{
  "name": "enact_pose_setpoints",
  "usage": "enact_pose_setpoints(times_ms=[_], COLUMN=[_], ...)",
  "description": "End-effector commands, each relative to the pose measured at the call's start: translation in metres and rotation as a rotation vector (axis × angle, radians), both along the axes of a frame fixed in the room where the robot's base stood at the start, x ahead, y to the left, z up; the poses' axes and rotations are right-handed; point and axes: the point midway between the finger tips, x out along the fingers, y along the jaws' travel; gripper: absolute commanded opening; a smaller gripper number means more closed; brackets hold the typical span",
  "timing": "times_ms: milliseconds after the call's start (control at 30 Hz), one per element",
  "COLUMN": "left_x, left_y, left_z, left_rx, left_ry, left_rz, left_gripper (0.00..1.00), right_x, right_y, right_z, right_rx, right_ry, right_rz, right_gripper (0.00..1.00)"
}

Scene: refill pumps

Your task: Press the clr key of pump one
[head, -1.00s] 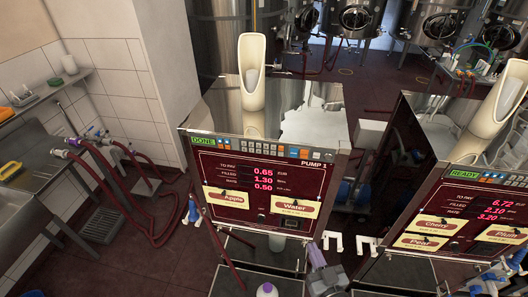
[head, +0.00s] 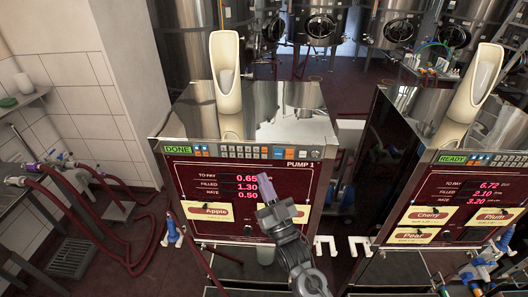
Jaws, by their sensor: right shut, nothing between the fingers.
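Pump one (head: 180,190) is the dark red cabinet labelled PUMP 1, with a shiny metal top. Its green screen reads DONE, and its red display shows 0.65, 1.30 and 0.50. A key strip (head: 240,152) of small grey, orange and blue keys runs along its upper front edge. The key labels are too small to read, so I cannot pick out the clr key. My right gripper (head: 268,184) is shut and empty in front of the display, below the key strip. My left gripper is out of view.
A second pump (head: 445,187) stands to the right, its screen reading READY. White hooks (head: 344,245) show in the gap between the pumps. A cream spout (head: 226,80) rises from pump one's top. Red hoses (head: 100,225) and a floor drain (head: 73,257) lie at left.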

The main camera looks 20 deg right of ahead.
Motion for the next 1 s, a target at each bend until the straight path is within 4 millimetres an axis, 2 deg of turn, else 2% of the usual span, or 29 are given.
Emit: enact_pose_setpoints(times_ms=[367,1000], left_x=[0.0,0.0], left_y=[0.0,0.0], left_z=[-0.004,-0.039], left_rx=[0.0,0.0], left_ry=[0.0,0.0], left_rz=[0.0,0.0], left_gripper=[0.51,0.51], right_x=[0.006,0.068], right_y=[-0.003,-0.031], right_z=[-0.001,-0.003], right_rx=[0.0,-0.001], right_ry=[-0.001,0.0], right_rz=[0.001,-0.001], right_gripper=[0.0,0.0])
